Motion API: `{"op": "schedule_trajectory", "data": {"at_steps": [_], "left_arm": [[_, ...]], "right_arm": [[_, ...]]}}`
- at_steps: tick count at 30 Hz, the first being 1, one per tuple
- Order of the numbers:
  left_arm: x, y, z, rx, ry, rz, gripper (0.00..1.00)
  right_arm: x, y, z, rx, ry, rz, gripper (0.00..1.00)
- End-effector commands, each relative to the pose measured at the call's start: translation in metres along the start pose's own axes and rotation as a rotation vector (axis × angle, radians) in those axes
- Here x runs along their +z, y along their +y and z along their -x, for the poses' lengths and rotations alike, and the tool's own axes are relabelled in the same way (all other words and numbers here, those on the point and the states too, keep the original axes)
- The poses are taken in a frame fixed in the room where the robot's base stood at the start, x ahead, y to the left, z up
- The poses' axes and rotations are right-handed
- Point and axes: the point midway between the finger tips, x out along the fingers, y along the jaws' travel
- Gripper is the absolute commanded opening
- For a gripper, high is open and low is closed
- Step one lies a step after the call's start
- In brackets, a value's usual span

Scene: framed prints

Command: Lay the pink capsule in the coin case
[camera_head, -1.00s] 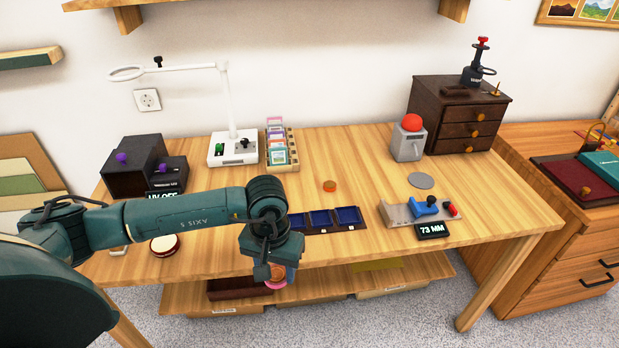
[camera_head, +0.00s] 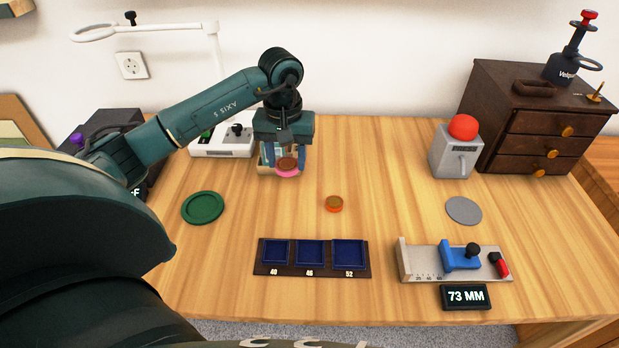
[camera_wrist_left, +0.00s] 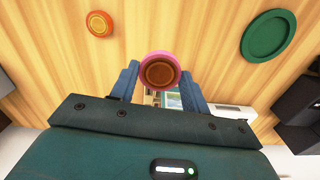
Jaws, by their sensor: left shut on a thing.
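The pink capsule (camera_head: 287,172), with a brown coin-like disc in it, is held between the fingers of my left gripper (camera_head: 286,160), above the back part of the table. In the left wrist view the capsule (camera_wrist_left: 160,72) sits between the two blue fingertips, pink rim around a brown face. The coin case (camera_head: 312,271) is a dark tray with blue square compartments marked 40, 46 and 52. It lies at the front middle of the table, and its compartments look empty. My left gripper is behind it and apart from it. My right gripper is not in view.
An orange capsule (camera_head: 334,204) lies between gripper and case. A green round dish (camera_head: 203,207) is at left. A measuring gauge (camera_head: 455,262) with a 73 MM display (camera_head: 466,296) stands right of the case. A grey disc (camera_head: 463,210) and red-topped device (camera_head: 455,149) are farther right.

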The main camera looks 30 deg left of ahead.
Motion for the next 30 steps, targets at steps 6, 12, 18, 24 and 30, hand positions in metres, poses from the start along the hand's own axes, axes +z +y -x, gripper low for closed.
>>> {"op": "schedule_trajectory", "data": {"at_steps": [6, 12, 18, 24, 30], "left_arm": [[0.001, 0.000, -0.038, 0.000, -0.003, 0.000, 0.24], [0.001, 0.000, -0.054, -0.001, -0.002, 0.001, 0.24], [0.001, 0.000, -0.080, 0.000, -0.002, 0.001, 0.24], [0.000, 0.000, -0.081, 0.000, 0.001, 0.000, 0.24], [0.000, 0.000, -0.085, -0.001, 0.001, 0.000, 0.48]], "right_arm": [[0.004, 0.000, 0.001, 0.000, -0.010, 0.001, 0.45], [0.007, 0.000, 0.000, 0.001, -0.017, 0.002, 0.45], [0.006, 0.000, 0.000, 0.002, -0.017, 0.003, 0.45], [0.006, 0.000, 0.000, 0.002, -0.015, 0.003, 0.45], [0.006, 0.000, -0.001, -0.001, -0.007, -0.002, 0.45]]}}
